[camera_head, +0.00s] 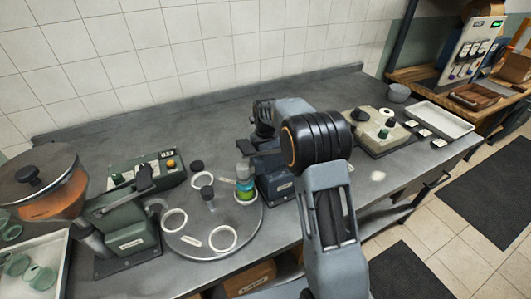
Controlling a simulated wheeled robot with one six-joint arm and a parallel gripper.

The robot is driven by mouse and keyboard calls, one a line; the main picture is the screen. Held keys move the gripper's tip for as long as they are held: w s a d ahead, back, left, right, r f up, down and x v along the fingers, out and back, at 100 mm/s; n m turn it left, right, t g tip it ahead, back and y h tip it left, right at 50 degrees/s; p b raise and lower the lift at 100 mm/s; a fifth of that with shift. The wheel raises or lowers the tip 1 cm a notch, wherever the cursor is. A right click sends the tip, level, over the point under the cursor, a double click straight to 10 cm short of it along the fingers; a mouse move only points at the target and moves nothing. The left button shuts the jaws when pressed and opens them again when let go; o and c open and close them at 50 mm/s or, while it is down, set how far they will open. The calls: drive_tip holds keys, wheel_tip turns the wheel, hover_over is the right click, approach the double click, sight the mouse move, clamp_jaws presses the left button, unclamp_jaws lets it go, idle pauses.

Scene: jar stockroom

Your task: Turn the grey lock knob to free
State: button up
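I cannot make out for sure which part is the grey lock knob. My arm comes up from the bottom right of centre and bends over the bench. Its far end, with what appears to be my gripper (263,122), is above and behind a dark press-like station (275,186), right of the turntable. The fingers blend into the dark parts there, so their opening and any contact are hidden.
The turntable carries white rings and a green-and-teal jar (244,185). A green machine (132,232) with a hopper is at left, and a green control box (158,174) behind it. Right of my arm are a beige knob box (376,132) and white tray (440,119). The bench's back strip is clear.

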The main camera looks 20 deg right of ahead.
idle(0.5)
drive_tip(key=o, duration=0.9)
wheel_tip(320, 180, up, 14)
drive_tip(key=shift+f, duration=0.1)
idle(0.3)
